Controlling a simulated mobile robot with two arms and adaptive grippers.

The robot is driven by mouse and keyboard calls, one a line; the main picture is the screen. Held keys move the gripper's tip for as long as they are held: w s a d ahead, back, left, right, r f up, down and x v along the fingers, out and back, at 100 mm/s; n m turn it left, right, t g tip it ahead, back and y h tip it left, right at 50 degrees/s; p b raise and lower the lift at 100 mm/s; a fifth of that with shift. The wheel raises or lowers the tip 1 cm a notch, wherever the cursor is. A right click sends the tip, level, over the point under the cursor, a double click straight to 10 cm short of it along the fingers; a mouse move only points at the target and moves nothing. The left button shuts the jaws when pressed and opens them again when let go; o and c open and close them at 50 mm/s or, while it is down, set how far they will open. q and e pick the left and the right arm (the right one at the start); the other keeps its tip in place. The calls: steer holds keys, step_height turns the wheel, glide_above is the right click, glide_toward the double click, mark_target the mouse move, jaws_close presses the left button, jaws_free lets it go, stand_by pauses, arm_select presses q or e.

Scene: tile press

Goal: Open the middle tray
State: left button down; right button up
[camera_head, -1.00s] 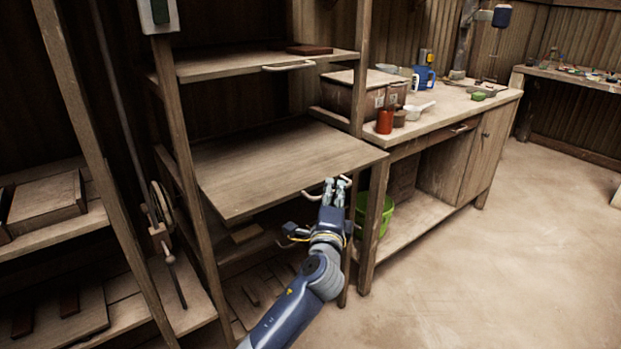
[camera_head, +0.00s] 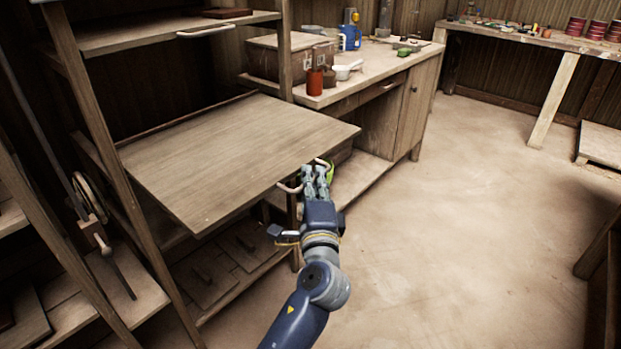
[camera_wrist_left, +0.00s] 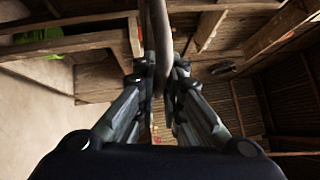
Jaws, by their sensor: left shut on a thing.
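The middle tray (camera_head: 235,150) is a flat wooden board that sticks out of the wooden rack toward me. A pale curved handle (camera_head: 289,188) is on its front edge. My left gripper (camera_head: 316,172) is at this front edge, shut on the handle. In the left wrist view the handle (camera_wrist_left: 160,45) runs between the two fingers of my left gripper (camera_wrist_left: 163,75). The part of the handle between the fingers is hidden in the head view. My right gripper is in neither view.
An upper shelf (camera_head: 165,33) with its own handle is above the tray. A workbench (camera_head: 375,75) with a red jar (camera_head: 315,82) and a blue mug (camera_head: 350,37) stands to the right. A wheel with a lever (camera_head: 92,200) is at the left. Open floor (camera_head: 460,220) lies at the right.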

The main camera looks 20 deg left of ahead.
arm_select(q)
steer(key=c, duration=1.7)
jaws_free()
steer(key=shift+f, duration=0.1)
steer(key=v, duration=1.2)
